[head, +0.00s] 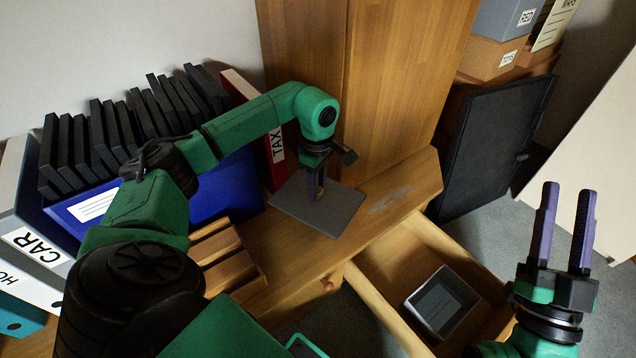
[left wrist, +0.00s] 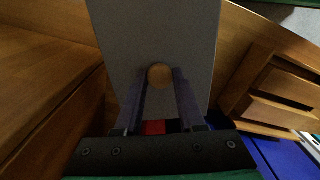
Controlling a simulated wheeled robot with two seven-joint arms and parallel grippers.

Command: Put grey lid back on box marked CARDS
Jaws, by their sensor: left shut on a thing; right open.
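The grey lid (head: 318,207) is a flat square plate at the desk top, below my left gripper; I cannot tell whether it touches the wood. My left gripper (head: 319,194) points down and is shut on the lid's round wooden knob. In the left wrist view the knob (left wrist: 160,76) sits between the fingertips, with the grey lid (left wrist: 150,35) behind it. My right gripper (head: 562,226) is open and empty, fingers up, at the right. No label reading CARDS is legible. A grey-rimmed rectangular thing (head: 442,302), perhaps an open box, lies in the drawer.
The drawer (head: 390,262) stands open before the desk. Left are a blue box (head: 215,195) of dark folders, a grey binder labelled CAR (head: 33,243) and a wooden rack (head: 228,255). A red TAX binder (head: 278,150) stands behind the lid. A black panel (head: 492,140) leans right.

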